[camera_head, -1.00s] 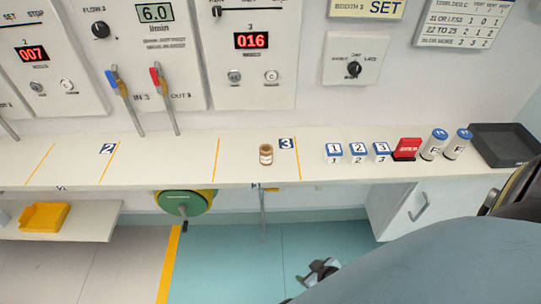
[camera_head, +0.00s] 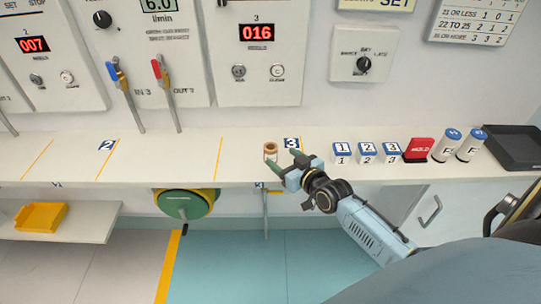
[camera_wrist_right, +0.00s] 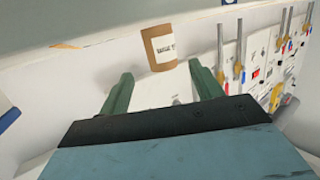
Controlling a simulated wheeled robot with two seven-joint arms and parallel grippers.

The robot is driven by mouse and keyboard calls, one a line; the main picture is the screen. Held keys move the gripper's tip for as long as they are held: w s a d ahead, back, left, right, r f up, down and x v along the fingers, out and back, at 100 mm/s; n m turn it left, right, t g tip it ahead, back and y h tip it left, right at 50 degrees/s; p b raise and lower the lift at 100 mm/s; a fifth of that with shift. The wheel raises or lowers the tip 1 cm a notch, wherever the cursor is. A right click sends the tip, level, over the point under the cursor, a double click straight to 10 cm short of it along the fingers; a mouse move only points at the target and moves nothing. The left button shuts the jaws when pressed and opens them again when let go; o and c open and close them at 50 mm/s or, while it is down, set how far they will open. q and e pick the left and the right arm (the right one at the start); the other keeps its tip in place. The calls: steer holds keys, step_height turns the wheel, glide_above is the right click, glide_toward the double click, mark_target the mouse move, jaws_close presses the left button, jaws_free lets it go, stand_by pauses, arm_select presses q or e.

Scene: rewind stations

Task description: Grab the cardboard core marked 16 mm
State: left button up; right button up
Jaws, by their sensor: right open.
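A small brown cardboard core (camera_head: 270,149) with a white label stands upright on the shelf, just left of the blue 3 marker. It also shows in the right wrist view (camera_wrist_right: 158,46), ahead of the fingertips; its label is too small to read surely. My right gripper (camera_head: 284,160) has its green fingers apart and points at the core from the front right. In the right wrist view the open fingers (camera_wrist_right: 160,74) have nothing between them, and the core is beyond them. My left gripper is not in view.
The white shelf (camera_head: 190,155) is clear left of the core. To the right stand several numbered blue-and-white blocks (camera_head: 342,152), a red block (camera_head: 418,149), two blue-topped cylinders (camera_head: 470,145) and a black tray (camera_head: 512,165). A green wheel (camera_head: 183,203) hangs below the shelf front.

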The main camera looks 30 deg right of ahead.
mark_target(275, 153)
steer(key=shift+w+a+f+b, duration=0.1)
steer(key=shift+w+f+b, duration=0.15)
steer(key=shift+w, duration=0.85)
steer(key=shift+w+a+f+b, duration=0.15)
steer(key=shift+w+f+b, duration=0.05)
steer(key=shift+w, duration=0.95)
steer(key=shift+w+a+f+b, duration=0.1)
steer(key=shift+w+f+b, duration=0.15)
steer(key=shift+w, duration=0.85)
steer(key=shift+c, duration=0.3)
steer(key=c, duration=1)
steer(key=shift+r, duration=0.15)
